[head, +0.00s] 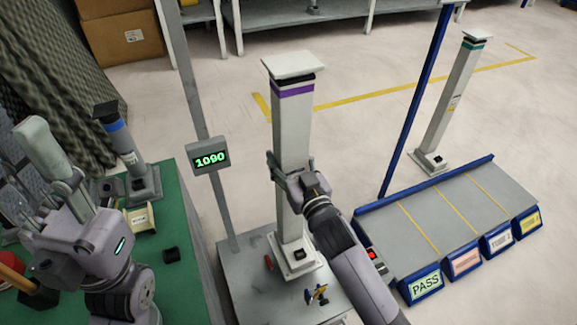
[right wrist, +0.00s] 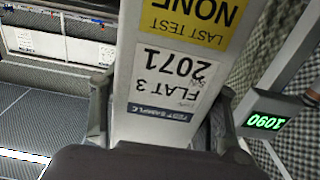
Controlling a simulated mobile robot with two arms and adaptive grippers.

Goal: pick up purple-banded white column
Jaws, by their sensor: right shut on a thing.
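The purple-banded white column (head: 292,125) stands upright with its square base on or just over the grey scale platform (head: 245,285); I cannot tell whether there is a gap. It has a flat square cap and a purple band near the top. My right gripper (head: 292,178) is shut on the column's shaft at about mid height. In the right wrist view the column (right wrist: 165,75) fills the space between the fingers, with labels reading "FLAT 3 2071" and "LAST TEST NONE". My left gripper (head: 68,190) is at the left; its fingertips are unclear.
A display (head: 209,156) on a post reads 1090. A blue-banded column (head: 130,150) stands on the green bench (head: 185,235) at the left. A blue-edged tray (head: 425,220) with yellow dividers and labels is at the right. A green-banded column (head: 455,100) stands behind it.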

